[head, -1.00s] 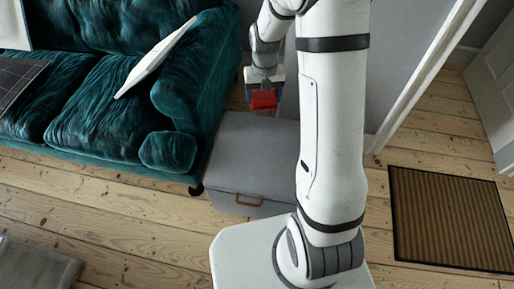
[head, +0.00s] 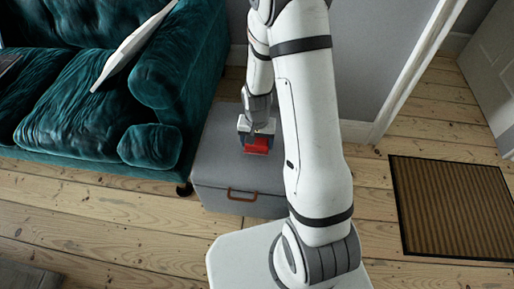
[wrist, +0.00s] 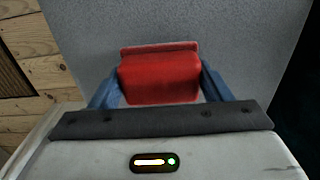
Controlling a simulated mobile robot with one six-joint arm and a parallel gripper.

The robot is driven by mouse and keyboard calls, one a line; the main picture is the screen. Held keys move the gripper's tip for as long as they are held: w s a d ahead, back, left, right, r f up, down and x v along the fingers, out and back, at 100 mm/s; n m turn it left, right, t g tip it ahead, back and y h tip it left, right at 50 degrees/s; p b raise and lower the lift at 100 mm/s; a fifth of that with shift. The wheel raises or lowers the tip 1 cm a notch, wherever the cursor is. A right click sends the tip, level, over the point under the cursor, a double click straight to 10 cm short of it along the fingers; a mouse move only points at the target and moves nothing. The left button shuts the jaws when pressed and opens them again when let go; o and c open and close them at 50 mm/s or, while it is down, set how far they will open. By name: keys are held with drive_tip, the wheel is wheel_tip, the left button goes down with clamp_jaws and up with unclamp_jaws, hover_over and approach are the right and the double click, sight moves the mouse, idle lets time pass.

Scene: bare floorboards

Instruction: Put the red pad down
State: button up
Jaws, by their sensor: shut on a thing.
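The red pad (head: 257,145) is between the fingers of my gripper (head: 257,149), over the top of a grey box (head: 220,165) with a brown handle. In the wrist view the red pad (wrist: 160,76) sits between the two blue fingers of my gripper (wrist: 160,88), which are shut on it. The grey surface of the box (wrist: 240,40) fills the background there. I cannot tell whether the pad touches the box top.
A teal sofa (head: 70,110) with a pale cushion (head: 130,45) stands left of the box. A brown doormat (head: 452,207) lies on the floorboards to the right, near a white door frame (head: 415,75). Bare boards (head: 110,215) are clear in front of the sofa.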

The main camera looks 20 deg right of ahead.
drive_tip(key=shift+f+b, duration=0.45)
drive_tip(key=shift+f, duration=1)
drive_tip(key=shift+f, duration=0.15)
drive_tip(key=shift+f, duration=0.1)
drive_tip(key=o, duration=0.9)
drive_tip(key=shift+o, duration=0.2)
wheel_tip(320, 180, up, 13)
drive_tip(key=p, duration=0.4)
drive_tip(key=shift+f+p, duration=0.15)
drive_tip(key=shift+p, duration=0.15)
wheel_tip(320, 180, up, 10)
drive_tip(key=r+n, duration=0.1)
drive_tip(key=n, duration=0.1)
hover_over(257, 147)
drive_tip(key=s, duration=0.3)
drive_tip(key=s+d+r+n+t, duration=0.1)
drive_tip(key=s+r+n, duration=0.1)
drive_tip(key=s+r, duration=0.5)
drive_tip(key=shift+s+d+r+n, duration=0.15)
drive_tip(key=shift+s+r+n, duration=0.15)
drive_tip(key=shift+s, duration=0.95)
